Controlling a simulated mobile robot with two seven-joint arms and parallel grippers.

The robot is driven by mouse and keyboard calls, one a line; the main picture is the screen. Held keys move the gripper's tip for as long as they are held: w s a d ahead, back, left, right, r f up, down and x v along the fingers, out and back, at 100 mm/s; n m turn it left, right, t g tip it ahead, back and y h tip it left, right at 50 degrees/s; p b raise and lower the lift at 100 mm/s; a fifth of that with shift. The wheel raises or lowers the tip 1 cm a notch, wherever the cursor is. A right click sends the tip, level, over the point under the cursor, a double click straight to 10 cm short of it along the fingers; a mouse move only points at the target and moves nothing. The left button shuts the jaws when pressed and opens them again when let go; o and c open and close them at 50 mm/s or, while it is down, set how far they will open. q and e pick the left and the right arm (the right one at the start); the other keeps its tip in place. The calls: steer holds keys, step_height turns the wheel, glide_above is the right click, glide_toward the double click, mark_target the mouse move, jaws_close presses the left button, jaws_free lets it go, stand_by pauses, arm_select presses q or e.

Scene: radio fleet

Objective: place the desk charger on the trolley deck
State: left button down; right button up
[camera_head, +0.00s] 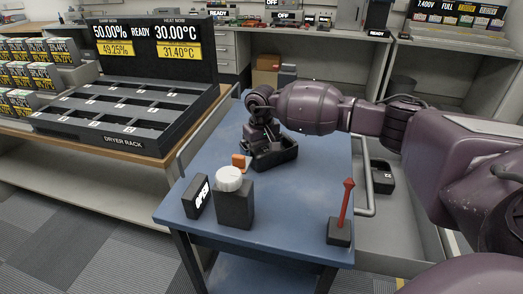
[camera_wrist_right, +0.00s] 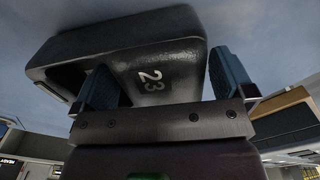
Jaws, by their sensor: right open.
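The desk charger (camera_head: 277,156) is a black open cradle resting on the blue trolley deck (camera_head: 290,215), toward its far end. In the right wrist view the charger (camera_wrist_right: 150,52) shows the number 23 inside its pocket. My right gripper (camera_head: 265,142) is down at the charger, jaws apart. In the wrist view one finger of the right gripper (camera_wrist_right: 163,82) overlaps the charger's pocket and the other is past its right side. I cannot tell whether they touch it. The gripper hides part of the charger in the head view. My left gripper is out of view.
A dryer rack (camera_head: 120,120) stands left. The deck's front middle is clear.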

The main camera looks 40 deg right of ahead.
step_height(320, 180, up, 12)
steer(key=p, duration=0.1)
stand_by(0.4)
steer(key=shift+r, duration=0.1)
